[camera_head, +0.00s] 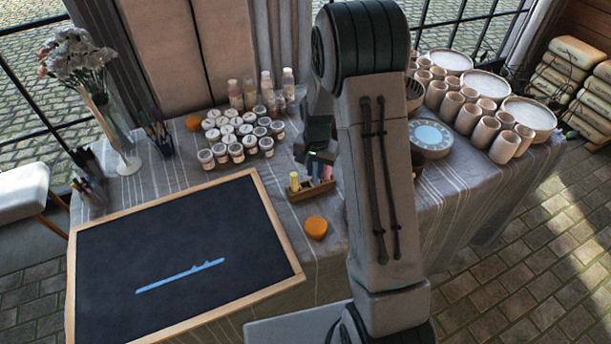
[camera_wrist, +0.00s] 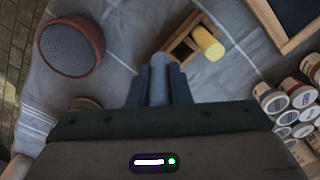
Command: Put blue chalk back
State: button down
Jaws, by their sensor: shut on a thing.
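My gripper (camera_head: 320,156) is over the small wooden chalk holder (camera_head: 318,191) on the grey-clothed table. In the wrist view its fingers (camera_wrist: 160,75) are shut on the blue chalk (camera_wrist: 158,87), which shows as a bluish stick between them. The wooden holder (camera_wrist: 180,50) is just beyond the fingertips in that view. A yellow chalk (camera_wrist: 208,43) stands in it, and also shows in the head view (camera_head: 294,182). I cannot tell whether the blue chalk touches the holder.
A framed blackboard (camera_head: 170,235) with a blue chalk line lies left of the holder. An orange round thing (camera_head: 316,229) lies in front of it. Several paint jars (camera_head: 236,152) stand behind to the left. Cups (camera_head: 469,118) and plates fill the right side.

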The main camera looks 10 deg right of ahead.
jog(key=shift+w+a+f+p, duration=0.3)
jog(key=shift+w+a+f, duration=0.15)
jog(key=shift+f, duration=0.6)
jog(key=shift+w+a+f+p, duration=0.3)
jog(key=shift+w+f, duration=0.15)
jog(key=shift+f, duration=0.55)
jog(key=shift+w+a+f+p, duration=0.25)
jog(key=shift+w+a+f, duration=0.2)
jog(key=shift+f, duration=0.6)
jog(key=shift+f, duration=0.2)
jog(key=c, duration=1.3)
grip_release()
jog(key=shift+c, duration=0.2)
jog(key=shift+r, duration=0.1)
